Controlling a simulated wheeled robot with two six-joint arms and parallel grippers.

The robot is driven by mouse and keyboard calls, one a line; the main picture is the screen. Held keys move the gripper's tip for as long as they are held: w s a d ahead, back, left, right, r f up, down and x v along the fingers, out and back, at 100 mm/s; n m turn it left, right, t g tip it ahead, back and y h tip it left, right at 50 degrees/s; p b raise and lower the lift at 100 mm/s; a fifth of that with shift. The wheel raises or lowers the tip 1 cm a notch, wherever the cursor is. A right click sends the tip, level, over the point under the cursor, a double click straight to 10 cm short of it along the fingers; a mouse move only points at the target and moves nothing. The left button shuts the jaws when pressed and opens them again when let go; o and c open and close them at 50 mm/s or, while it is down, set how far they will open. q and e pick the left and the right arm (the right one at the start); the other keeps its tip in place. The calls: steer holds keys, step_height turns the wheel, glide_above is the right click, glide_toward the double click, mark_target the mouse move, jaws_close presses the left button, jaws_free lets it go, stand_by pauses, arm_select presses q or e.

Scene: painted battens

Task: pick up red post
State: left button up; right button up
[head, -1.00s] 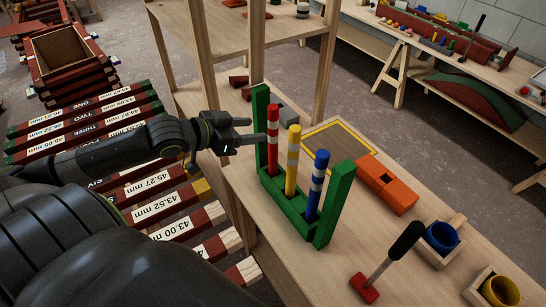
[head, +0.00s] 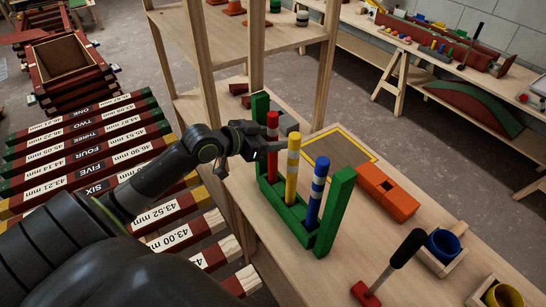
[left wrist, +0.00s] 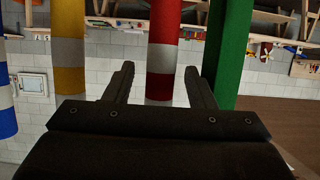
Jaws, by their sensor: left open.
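The red post (head: 272,122) has pale bands and stands upright in a green rack (head: 341,200), beside a yellow post (head: 292,180) and a blue post (head: 313,208). My left gripper (head: 282,137) is open, its fingers at the upper half of the red post and partly hiding it. In the left wrist view the red post (left wrist: 163,35) runs between the two open fingers (left wrist: 159,78), with a gap on each side. The yellow post (left wrist: 69,75) is left of the fingers and a green upright (left wrist: 230,50) is close on the right. My right gripper is not in view.
An orange block (head: 388,192) and a yellow-edged dark panel (head: 340,148) lie right of the rack. A black-handled tool (head: 407,247) and a blue cup (head: 442,243) are nearer. Shelf posts (head: 327,70) rise behind. Labelled battens (head: 85,150) lie left.

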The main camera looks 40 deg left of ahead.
arm_select(q)
steer(key=shift+w+f, duration=0.1)
steer(key=shift+w, duration=0.1)
jaws_close()
stand_by(0.3)
